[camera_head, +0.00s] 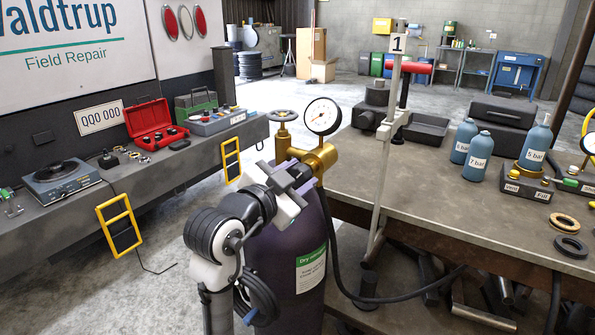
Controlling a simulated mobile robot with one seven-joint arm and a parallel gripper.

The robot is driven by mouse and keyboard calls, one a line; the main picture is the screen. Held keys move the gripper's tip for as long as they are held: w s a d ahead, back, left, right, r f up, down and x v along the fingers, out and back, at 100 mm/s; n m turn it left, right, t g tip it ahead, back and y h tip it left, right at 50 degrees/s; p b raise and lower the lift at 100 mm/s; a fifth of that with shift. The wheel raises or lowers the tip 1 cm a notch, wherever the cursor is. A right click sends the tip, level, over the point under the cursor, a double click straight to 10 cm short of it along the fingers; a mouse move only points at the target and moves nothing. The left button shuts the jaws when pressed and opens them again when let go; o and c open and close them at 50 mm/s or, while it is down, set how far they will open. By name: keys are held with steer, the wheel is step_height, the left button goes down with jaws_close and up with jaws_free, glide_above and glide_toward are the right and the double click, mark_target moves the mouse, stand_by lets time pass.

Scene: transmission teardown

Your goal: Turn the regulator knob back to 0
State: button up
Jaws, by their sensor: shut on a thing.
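The brass regulator (321,158) sits on top of a dark purple gas cylinder (285,262) with a green and white label. Its round white gauge (322,116) stands above it; the needle is too small to read. A brass handwheel valve (284,116) rises just left of the gauge. My gripper (299,178) is at the near left side of the regulator, in front of the cylinder top. It is shut on the regulator knob, which is mostly hidden by the fingers. The knob's markings and setting cannot be seen.
A workbench (470,205) on the right holds blue bottles (479,156) and a pale stand (386,150) marked 1. A black hose (345,285) runs beside the cylinder. A truck ledge (75,222) on the left bears a red case (150,122) and a scale (62,180).

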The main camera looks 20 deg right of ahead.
steer(key=n+p, duration=0.2)
steer(key=n, duration=0.2)
steer(key=shift+n+p, duration=0.85)
steer(key=shift+n, duration=0.85)
steer(key=shift+f, duration=0.1)
steer(key=o, duration=1)
steer(key=shift+a, duration=0.1)
steer(key=b+v, duration=0.3)
steer(key=v, duration=1)
steer(key=shift+s+a, duration=0.15)
steer(key=shift+a, duration=0.15)
